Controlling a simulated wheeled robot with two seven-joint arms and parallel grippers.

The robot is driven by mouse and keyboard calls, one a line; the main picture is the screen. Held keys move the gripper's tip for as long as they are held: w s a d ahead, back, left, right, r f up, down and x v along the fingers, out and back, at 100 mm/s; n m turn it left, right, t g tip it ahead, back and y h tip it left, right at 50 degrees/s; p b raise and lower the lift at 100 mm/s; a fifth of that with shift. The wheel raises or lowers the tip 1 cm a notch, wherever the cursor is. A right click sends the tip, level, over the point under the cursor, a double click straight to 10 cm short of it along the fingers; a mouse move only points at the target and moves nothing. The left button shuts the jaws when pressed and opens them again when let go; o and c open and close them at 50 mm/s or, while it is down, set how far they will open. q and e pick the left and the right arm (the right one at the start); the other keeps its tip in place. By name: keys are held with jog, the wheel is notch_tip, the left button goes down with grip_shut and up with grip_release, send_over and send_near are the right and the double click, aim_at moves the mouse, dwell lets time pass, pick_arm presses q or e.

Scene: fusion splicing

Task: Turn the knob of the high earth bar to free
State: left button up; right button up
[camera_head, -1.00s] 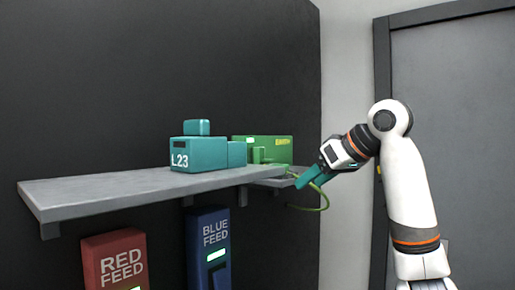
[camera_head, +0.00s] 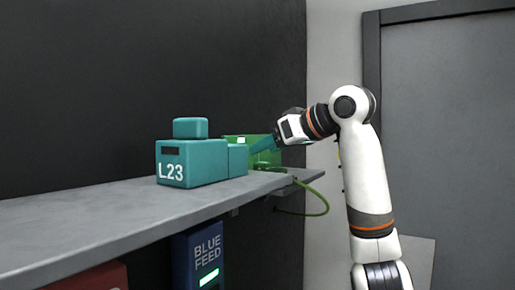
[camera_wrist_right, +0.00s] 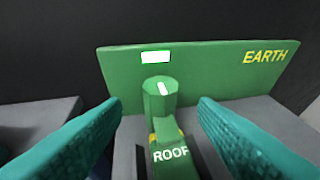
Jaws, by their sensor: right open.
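In front of the knob is a green part marked ROOF (camera_wrist_right: 170,153). My right gripper (camera_wrist_right: 159,103) is open, its teal fingers on either side of the knob in the picture, apart from it. In the head view the right gripper (camera_head: 262,147) reaches to the green unit. My left gripper is out of view.
A teal box (camera_head: 205,165) marked L23 stands on the grey shelf (camera_head: 100,213) left of the earth bar. A green cable (camera_head: 318,196) hangs off the shelf's right end. A blue feed box (camera_head: 195,260) and a red box (camera_head: 95,278) are below.

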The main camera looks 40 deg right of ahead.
aim_at(256, 164)
jog(key=x, duration=0.3)
jog(key=shift+p, duration=0.3)
jog(key=shift+w+f, duration=0.1)
jog(key=shift+w, duration=0.15)
jog(key=c, duration=1)
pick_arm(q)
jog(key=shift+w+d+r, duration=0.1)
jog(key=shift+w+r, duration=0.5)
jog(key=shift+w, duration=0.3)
